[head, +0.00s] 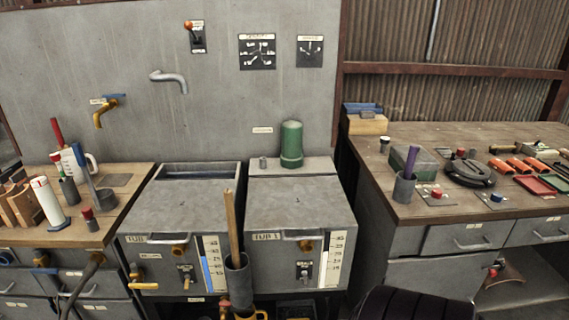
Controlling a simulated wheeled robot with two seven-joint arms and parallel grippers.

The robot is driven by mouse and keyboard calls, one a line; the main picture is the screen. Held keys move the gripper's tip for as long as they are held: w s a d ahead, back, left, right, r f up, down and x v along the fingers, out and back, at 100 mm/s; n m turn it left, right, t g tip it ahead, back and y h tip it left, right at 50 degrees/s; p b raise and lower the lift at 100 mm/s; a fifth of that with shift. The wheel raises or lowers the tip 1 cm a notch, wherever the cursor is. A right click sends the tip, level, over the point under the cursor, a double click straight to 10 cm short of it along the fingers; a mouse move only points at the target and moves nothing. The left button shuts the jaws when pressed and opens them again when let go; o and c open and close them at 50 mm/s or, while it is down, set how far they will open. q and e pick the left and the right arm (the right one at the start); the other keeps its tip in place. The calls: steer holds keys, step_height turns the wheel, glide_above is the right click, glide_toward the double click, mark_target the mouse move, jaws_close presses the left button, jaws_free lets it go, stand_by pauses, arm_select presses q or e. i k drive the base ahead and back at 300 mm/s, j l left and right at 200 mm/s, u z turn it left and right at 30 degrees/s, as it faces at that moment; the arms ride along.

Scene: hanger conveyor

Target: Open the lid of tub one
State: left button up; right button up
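Tub one (267,262) is the right-hand of two grey metal tubs standing side by side against the wall. A label reading TUB 1 (266,237) is on its front. Its flat grey lid (292,205) lies level over the top and looks shut. A pale bar handle (304,235) runs along the lid's front edge. Neither of my grippers shows in the head view.
The left tub (182,215) has a dark slot at its back. A green cylinder (291,145) stands behind tub one's lid. Cluttered benches flank the tubs, the right one (450,205) with tools.

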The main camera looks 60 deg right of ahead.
mark_target(282, 204)
steer(key=z, duration=1.75)
